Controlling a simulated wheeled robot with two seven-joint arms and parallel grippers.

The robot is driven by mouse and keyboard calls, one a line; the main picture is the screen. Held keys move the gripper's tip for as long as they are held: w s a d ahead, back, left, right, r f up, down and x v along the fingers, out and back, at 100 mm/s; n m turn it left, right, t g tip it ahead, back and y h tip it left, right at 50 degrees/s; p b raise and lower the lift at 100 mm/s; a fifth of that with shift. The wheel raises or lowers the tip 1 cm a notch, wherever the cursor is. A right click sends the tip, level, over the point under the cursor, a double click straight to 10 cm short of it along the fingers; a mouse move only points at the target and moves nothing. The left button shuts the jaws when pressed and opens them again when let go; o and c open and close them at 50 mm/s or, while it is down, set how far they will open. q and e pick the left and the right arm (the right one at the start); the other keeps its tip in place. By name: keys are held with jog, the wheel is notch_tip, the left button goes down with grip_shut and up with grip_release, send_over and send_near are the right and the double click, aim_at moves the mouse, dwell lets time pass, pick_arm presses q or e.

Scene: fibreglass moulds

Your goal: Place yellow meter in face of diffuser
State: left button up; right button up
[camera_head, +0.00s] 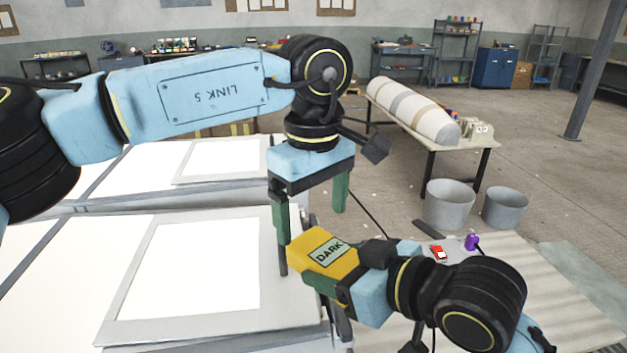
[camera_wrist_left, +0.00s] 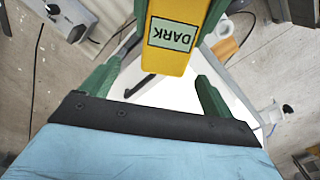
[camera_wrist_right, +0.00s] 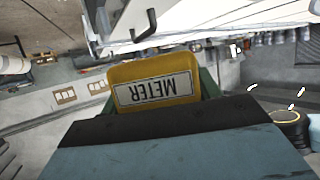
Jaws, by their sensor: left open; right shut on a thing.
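The yellow meter (camera_head: 318,247) has a pale label reading DARK in the head view, and it also shows in the left wrist view (camera_wrist_left: 171,62). In the right wrist view its other side (camera_wrist_right: 155,88) reads METER. My right gripper (camera_head: 328,288) is shut on the meter and holds it tilted near the panel's right edge. My left gripper (camera_head: 310,205) is open, its green fingers pointing down just above the meter; the head view does not show contact. A bright white panel in a grey frame (camera_head: 130,310), likely the diffuser, lies left of the meter.
A second framed white panel (camera_head: 225,160) lies behind. A small red item (camera_head: 438,252) and a purple bottle (camera_head: 472,241) stand right of the grippers. Two grey buckets (camera_head: 449,204) and a table with a striped roll (camera_head: 412,110) are farther right.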

aim_at(314, 236)
pick_arm(q)
notch_tip(314, 236, down, 6)
dwell(0.4)
jog(key=c, duration=1)
jog(key=shift+d, duration=0.1)
jog(key=shift+c, duration=0.8)
pick_arm(e)
jog(key=o, duration=0.9)
jog(key=shift+s+a, duration=0.1)
jog(key=shift+a, duration=0.05)
jog(key=shift+o, duration=1.3)
